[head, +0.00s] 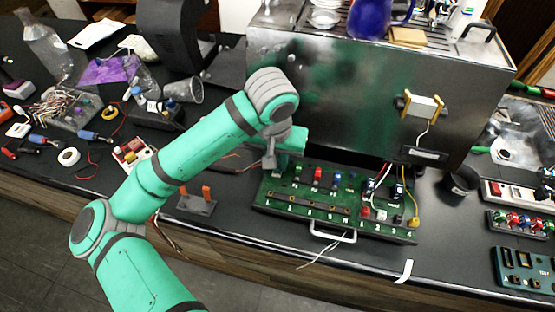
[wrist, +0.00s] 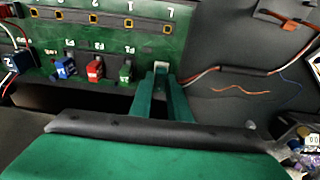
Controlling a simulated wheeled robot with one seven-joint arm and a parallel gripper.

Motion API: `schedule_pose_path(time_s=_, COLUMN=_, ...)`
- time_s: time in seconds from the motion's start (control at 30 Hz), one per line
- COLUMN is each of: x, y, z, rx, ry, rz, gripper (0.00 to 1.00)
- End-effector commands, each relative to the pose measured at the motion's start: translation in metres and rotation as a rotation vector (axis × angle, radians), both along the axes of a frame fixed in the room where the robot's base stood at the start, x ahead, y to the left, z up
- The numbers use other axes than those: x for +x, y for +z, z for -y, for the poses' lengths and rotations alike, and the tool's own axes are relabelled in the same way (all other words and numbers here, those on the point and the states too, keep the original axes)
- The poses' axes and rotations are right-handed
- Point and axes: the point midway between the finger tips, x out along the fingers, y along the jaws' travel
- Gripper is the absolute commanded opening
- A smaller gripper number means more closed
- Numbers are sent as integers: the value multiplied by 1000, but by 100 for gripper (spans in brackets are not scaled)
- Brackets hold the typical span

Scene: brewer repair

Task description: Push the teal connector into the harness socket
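My gripper (wrist: 162,80) is in the lower middle of the wrist view, beside the end of the green board. Its two green fingers reach toward a small pale piece (wrist: 162,67) at their tips. Red and white harness wires (wrist: 203,73) run in from the right to the tips. I cannot tell whether the pale piece is the harness socket or whether the fingers grip it. I cannot make out a separate teal connector; the fingers are of similar colour. In the head view my gripper is over the board's back left end, its tips hidden.
The green board (head: 290,200) carries a row of plugs, including a green one (wrist: 125,72), a red one (wrist: 94,72) and a blue one (wrist: 64,68). The metal brewer (head: 360,100) stands close behind. A small stand with orange posts (head: 197,205) is to the left.

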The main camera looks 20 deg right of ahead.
Motion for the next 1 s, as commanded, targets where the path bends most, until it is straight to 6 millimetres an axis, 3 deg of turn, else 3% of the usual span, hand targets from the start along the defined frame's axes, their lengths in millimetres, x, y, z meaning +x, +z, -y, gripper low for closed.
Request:
schedule_pose_path(time_s=0.07, x=0, y=0, z=0, rx=0, ry=0, rz=0, gripper=34)
schedule_pose_path(time_s=0.47, x=0, y=7, z=0, rx=0, ry=0, rz=2, gripper=34)
schedule_pose_path(time_s=1.0, x=-11, y=94, z=-8, rx=1, ry=1, rz=2, gripper=34)
